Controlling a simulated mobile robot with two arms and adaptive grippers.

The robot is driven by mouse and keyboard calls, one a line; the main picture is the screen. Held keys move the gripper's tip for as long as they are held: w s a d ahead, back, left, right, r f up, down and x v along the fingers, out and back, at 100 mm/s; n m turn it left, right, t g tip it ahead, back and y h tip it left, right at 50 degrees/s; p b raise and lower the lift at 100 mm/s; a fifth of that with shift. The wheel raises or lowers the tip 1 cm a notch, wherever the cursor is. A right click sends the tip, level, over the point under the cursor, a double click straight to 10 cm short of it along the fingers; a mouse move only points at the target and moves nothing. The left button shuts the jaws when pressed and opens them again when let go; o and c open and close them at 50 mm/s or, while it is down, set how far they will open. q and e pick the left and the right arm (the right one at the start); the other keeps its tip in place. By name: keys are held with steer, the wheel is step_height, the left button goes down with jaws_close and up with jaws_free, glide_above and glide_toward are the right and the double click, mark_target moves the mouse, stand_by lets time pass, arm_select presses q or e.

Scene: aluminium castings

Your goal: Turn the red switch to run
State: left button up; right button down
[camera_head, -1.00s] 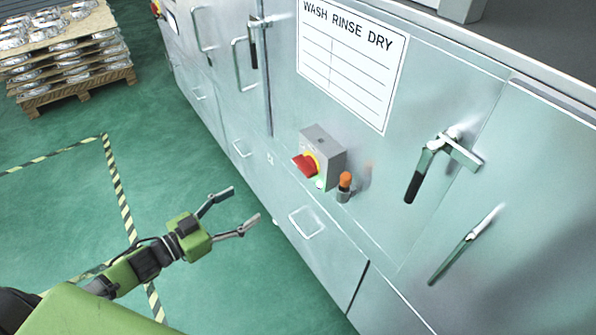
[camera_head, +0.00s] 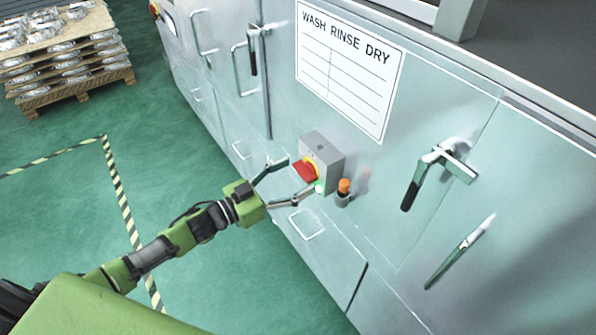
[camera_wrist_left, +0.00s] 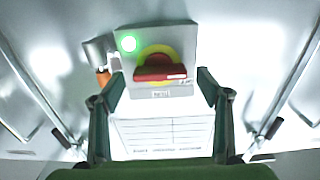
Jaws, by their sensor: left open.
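The red switch (camera_head: 305,171) is a rotary handle on a yellow plate, on a grey box (camera_head: 323,152) fixed to the metal machine front. In the left wrist view the red handle (camera_wrist_left: 160,74) lies crosswise, with a lit green lamp (camera_wrist_left: 128,42) beside it on the box face. My left gripper (camera_head: 297,178) is open, its fingertips close to the switch box, one on each side of the red handle in the head view. In the wrist view its fingers (camera_wrist_left: 160,82) stand apart with the handle between and beyond them; I cannot tell any contact. My right gripper is not in view.
An orange-tipped fitting (camera_head: 344,187) sticks out just right of the box. A pallet of castings (camera_head: 65,60) stands at the far left. Green floor is clear at left.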

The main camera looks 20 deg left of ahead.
arm_select(q)
steer(key=shift+x, duration=0.8)
steer(key=shift+c, duration=1)
steer(key=c, duration=0.9)
